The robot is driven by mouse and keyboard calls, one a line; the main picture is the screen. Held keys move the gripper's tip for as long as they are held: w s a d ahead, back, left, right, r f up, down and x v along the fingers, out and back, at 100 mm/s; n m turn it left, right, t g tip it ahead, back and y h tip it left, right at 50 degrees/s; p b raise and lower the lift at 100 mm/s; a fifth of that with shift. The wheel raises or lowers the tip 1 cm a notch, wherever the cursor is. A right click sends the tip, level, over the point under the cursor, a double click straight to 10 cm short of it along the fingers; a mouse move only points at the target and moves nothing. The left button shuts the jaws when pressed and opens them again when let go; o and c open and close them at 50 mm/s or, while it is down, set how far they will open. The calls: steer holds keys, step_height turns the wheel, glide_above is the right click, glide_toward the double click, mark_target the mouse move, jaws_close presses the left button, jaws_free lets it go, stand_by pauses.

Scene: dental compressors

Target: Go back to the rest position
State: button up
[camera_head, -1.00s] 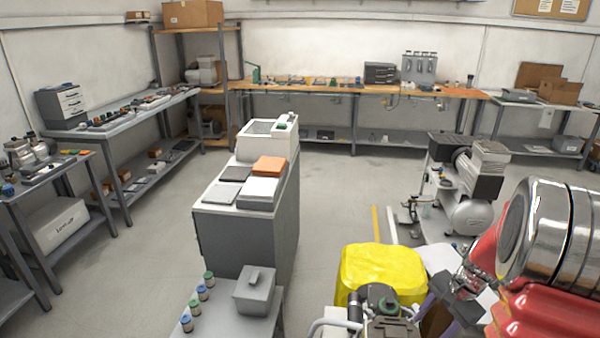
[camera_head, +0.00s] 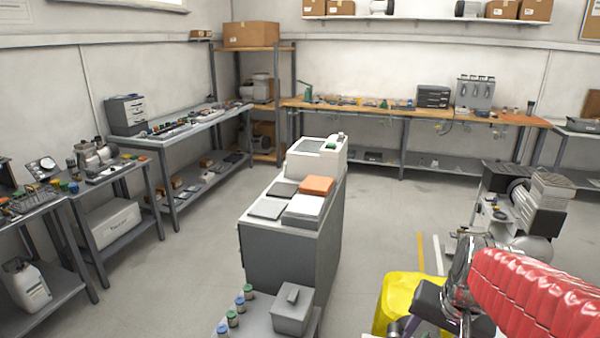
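My arm, in a ribbed red sleeve with a shiny metal wrist, reaches in from the right edge. My gripper (camera_head: 447,306) is at the lower right, in front of a yellow cover (camera_head: 400,298). Its fingers are partly hidden and cut off by the bottom edge, so I cannot tell whether it is open or shut, or whether it holds anything.
A grey cabinet (camera_head: 285,248) stands in the middle with an orange box (camera_head: 317,185) on top. In front is a small table with a grey lidded box (camera_head: 292,310) and several small jars. A compressor (camera_head: 525,210) stands at right. Benches line the walls; the left floor is clear.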

steer(key=s+a+r+n+t, duration=0.2)
steer(key=s+a+r+n, duration=0.3)
steer(key=s+a, duration=0.4)
steer(key=shift+s+r+n+t, duration=0.15)
steer(key=shift+r+n+t, duration=0.15)
steer(key=shift+n, duration=0.3)
stand_by(0.8)
